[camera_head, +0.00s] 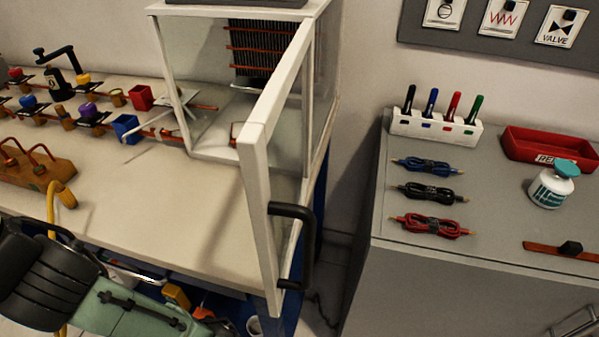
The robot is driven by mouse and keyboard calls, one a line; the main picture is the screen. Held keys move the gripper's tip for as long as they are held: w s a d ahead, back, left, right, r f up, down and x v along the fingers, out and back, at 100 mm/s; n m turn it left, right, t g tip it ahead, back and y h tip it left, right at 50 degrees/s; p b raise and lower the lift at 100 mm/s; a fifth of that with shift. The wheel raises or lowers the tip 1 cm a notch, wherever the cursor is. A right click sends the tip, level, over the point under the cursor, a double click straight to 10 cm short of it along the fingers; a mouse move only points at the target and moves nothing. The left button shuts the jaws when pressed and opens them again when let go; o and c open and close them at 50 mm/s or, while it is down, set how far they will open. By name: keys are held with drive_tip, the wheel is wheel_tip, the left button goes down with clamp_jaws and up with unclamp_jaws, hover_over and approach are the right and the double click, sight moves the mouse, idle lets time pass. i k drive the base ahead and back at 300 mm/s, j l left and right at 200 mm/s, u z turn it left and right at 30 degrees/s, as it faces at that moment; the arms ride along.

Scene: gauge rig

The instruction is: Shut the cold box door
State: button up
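The cold box (215,150) is a white-framed box with clear panels on the back right of the long bench. Its door (258,190) stands wide open, swung out toward me past the bench's front edge. A black bar handle (309,245) is on the door's right-hand face, near its free edge. Part of my arm, green and black, shows at the lower left, apart from the door and handle. My gripper's fingers do not show, so its state is not visible.
Blue (126,128) and red bins and several coloured knobs fill the bench's left. A grey cabinet (480,270) with pens, cables and a red tray stands right of the door, across a gap.

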sight(252, 141)
drive_tip(key=k, duration=0.35)
drive_tip(key=k+l+z, duration=0.1)
drive_tip(key=l, duration=0.3)
drive_tip(key=k+l+z, duration=0.15)
drive_tip(key=l, duration=0.3)
drive_tip(key=l+z, duration=0.1)
drive_tip(key=l, duration=0.35)
drive_tip(key=k, duration=0.05)
